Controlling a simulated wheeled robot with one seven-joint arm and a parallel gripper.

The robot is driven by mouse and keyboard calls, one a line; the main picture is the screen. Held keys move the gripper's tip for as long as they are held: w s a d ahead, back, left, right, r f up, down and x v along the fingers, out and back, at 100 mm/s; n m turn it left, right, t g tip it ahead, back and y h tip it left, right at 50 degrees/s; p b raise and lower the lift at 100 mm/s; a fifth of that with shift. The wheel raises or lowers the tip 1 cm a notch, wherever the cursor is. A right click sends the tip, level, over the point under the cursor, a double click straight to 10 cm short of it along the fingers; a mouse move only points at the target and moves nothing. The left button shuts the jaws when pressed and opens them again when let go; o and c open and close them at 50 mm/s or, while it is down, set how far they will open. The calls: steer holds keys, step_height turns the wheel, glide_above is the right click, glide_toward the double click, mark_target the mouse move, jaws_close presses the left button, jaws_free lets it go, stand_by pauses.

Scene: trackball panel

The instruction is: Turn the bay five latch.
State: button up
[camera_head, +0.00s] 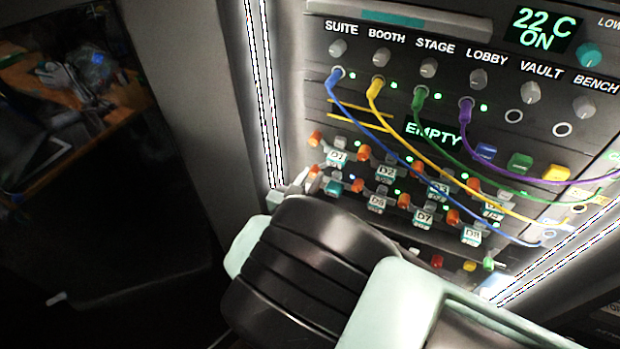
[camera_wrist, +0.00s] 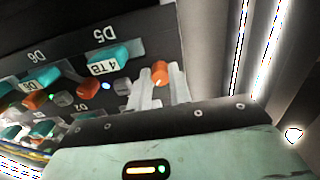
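The bay five module, labelled D5, shows upside down in the wrist view with a teal 4 TB drive (camera_wrist: 109,59). Its orange latch (camera_wrist: 160,72) is beside it, towards the panel's edge. My gripper (camera_wrist: 163,88) has its pale fingers apart, with the latch at the tips, roughly between them. I cannot tell whether either finger touches it. In the head view my gripper (camera_head: 300,184) is at the left end of the lower bay row, next to the teal drive (camera_head: 334,188). My wrist hides part of that row.
Bay D6 (camera_wrist: 40,82), with another orange latch (camera_wrist: 36,100), is beside D5. Bay D1 (camera_head: 338,157) is in the row above. A lit strip (camera_head: 265,100) and frame border the panel's left side. Blue (camera_head: 400,155), yellow and green cables hang across the bays.

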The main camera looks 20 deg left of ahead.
jaws_close()
steer(key=shift+f+m+b, duration=0.1)
steer(key=shift+m+b, duration=0.2)
steer(key=shift+b, duration=0.05)
steer(key=m+b, duration=1.6)
steer(key=b, duration=0.6)
steer(key=shift+a+f, duration=0.1)
steer(key=shift+r+m+b, duration=0.2)
steer(key=shift+m+b, duration=0.5)
steer(key=shift+b, duration=0.3)
